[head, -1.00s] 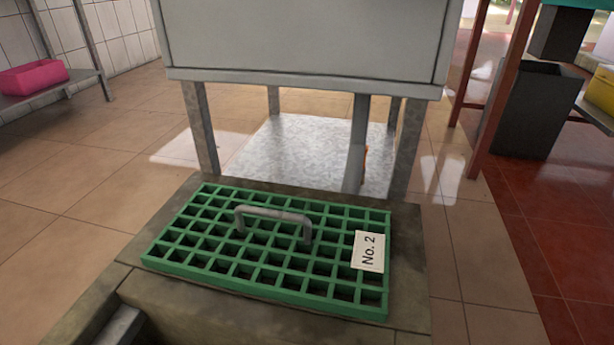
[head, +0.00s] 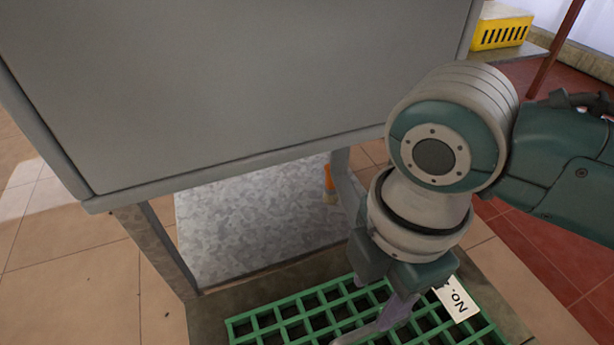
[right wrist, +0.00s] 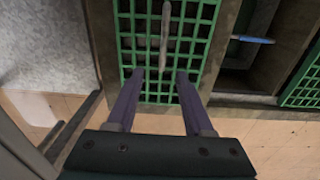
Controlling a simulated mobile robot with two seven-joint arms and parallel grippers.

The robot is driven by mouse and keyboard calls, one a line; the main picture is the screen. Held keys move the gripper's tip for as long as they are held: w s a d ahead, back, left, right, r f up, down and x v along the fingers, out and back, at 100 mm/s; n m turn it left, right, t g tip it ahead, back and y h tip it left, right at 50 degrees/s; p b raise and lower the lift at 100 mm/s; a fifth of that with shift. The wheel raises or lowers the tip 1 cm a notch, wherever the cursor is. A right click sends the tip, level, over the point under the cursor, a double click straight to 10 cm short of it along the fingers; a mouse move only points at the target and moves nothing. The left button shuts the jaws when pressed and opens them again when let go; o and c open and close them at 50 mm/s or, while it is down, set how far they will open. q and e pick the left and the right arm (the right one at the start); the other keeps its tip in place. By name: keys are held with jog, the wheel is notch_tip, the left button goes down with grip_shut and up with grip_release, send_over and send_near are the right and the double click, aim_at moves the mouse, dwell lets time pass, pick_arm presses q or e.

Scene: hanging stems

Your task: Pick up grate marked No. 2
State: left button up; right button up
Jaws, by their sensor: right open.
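The green grate (head: 300,318) lies flat in a stone frame at the bottom of the head view, partly cut off. Its white label (head: 457,299) reads "No."; the rest is covered by my gripper. The grate's grey handle (head: 363,334) is partly hidden. My right gripper (head: 401,306) points down over the grate, close to the handle. In the right wrist view, my right gripper (right wrist: 160,76) is open with nothing between its fingertips; the handle (right wrist: 165,35) lies ahead, roughly in line with the gap. The grate (right wrist: 190,60) shows beneath. My left gripper is out of view.
A large grey box on legs (head: 240,90) stands just behind the grate. An orange object (head: 329,180) is under it. The right wrist view shows an open pit (right wrist: 262,62) with a blue bar (right wrist: 253,39), and another green grate (right wrist: 302,88). A yellow crate (head: 502,30) is far back.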

aim_at(374, 327)
jog(key=f+b, duration=0.1)
jog(key=d+f+b, duration=0.2)
jog(key=f, duration=0.1)
jog(key=shift+f+b, duration=0.4)
jog(key=shift+f, duration=0.25)
notch_tip(374, 327, down, 5)
jog(key=b, duration=0.4)
jog(key=shift+a+r+b, duration=0.1)
jog(key=shift+r+b, duration=0.05)
jog(key=shift+b, duration=0.15)
jog(key=shift+a+r, duration=0.1)
jog(key=shift+w, duration=0.1)
jog(key=shift+c, duration=0.5)
grip_shut()
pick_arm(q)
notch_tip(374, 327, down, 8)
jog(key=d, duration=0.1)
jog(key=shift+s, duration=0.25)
